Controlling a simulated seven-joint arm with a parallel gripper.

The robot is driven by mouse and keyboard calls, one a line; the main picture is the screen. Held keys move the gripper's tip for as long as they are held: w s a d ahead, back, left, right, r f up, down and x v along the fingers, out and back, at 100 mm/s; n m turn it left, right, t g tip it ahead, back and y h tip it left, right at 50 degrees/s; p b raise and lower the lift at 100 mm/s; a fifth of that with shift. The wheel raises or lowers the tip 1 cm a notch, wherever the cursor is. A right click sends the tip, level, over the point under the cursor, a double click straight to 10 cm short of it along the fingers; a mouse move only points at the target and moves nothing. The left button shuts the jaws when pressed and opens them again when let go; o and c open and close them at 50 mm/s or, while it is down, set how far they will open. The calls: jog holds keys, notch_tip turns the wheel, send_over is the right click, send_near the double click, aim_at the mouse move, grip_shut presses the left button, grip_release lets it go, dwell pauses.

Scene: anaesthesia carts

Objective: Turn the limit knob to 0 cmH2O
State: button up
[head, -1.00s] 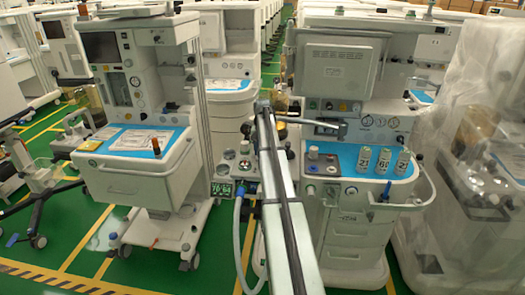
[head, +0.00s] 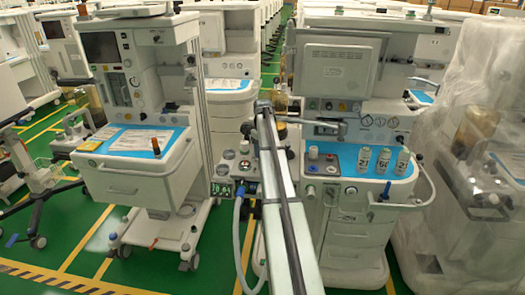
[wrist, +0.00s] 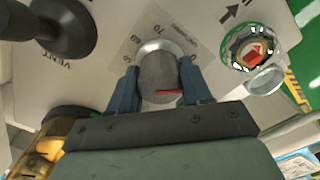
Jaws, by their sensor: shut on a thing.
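The limit knob (wrist: 158,78) is a grey round knob with a red mark on its lower edge, in the upper middle of the wrist view. It sits on a silver collar over a pale scale plate (wrist: 199,28) with numbers; 70 and 60 are readable at its left. My gripper (wrist: 159,70) is shut on the knob, one blue finger on each side. The gripper body hides the lower part of the scale. In the head view my arm hides the knob and the gripper.
A black knob (wrist: 60,28) marked VENT is at the upper left of the wrist view. A ringed dial with a red centre (wrist: 252,50) is at the right. Three labelled bottles (head: 382,161) stand on the blue-topped right cart.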

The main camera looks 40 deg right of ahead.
jog(key=shift+n, duration=0.6)
jog(key=o, duration=1.1)
jog(key=shift+c, duration=0.2)
notch_tip(320, 180, up, 14)
jog(key=shift+f, duration=0.1)
dwell(0.4)
